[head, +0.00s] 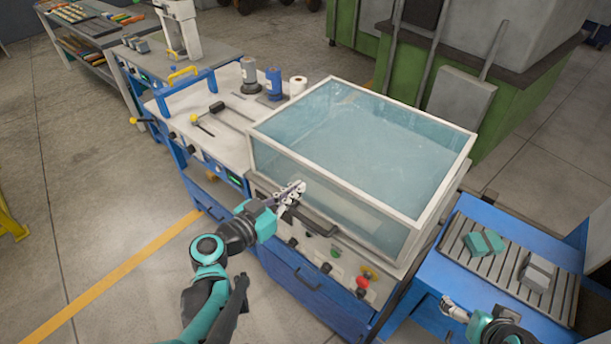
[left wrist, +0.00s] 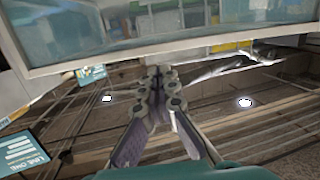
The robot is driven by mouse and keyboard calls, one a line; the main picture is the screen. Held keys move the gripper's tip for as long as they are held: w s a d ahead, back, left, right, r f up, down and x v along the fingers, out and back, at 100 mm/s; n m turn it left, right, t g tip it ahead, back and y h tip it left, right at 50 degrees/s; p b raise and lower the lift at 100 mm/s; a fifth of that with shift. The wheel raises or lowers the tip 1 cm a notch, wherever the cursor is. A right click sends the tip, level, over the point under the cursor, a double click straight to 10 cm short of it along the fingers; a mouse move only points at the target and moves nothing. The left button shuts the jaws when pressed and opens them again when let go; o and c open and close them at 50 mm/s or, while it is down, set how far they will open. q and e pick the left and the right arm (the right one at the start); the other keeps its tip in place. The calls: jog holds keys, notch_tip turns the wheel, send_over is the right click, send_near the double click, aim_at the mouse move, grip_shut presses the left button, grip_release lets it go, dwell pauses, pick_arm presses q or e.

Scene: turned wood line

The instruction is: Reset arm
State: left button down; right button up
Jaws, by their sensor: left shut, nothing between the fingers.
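My left gripper (head: 291,192) is shut and empty in front of the machine with the clear glass-like cover (head: 365,135). It is close to the cover's lower front edge, near a dark handle (head: 315,220). In the left wrist view the left gripper's fingers (left wrist: 158,85) meet, with the cover's pale frame (left wrist: 170,52) just beyond them. My right gripper (head: 449,308) shows small at the bottom right, beside the blue table; its finger opening is too small to tell.
Green and grey blocks (head: 484,243) lie on a slatted blue table (head: 520,236) at the right. Knobs and a red button (head: 362,282) line the machine's front. Bottles (head: 273,83) and a white roll (head: 298,86) stand at its back left. Bare floor (head: 110,200) lies to the left.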

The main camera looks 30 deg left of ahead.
pick_arm(q)
jog(key=shift+s+a+f, duration=0.1)
jog(key=shift+s+f, duration=0.1)
jog(key=shift+s, duration=0.15)
jog(key=d+f+g+h, duration=0.1)
jog(key=d+f+g, duration=0.45)
jog(key=d, duration=0.25)
jog(key=s+d+n+g+y, duration=0.1)
jog(key=s+d+g+y, duration=0.1)
jog(key=s+g+y, duration=0.1)
jog(key=shift+s+f+n+y, duration=0.4)
jog(key=shift+s+y, duration=0.1)
jog(key=shift+s, duration=0.85)
jog(key=shift+g, duration=0.25)
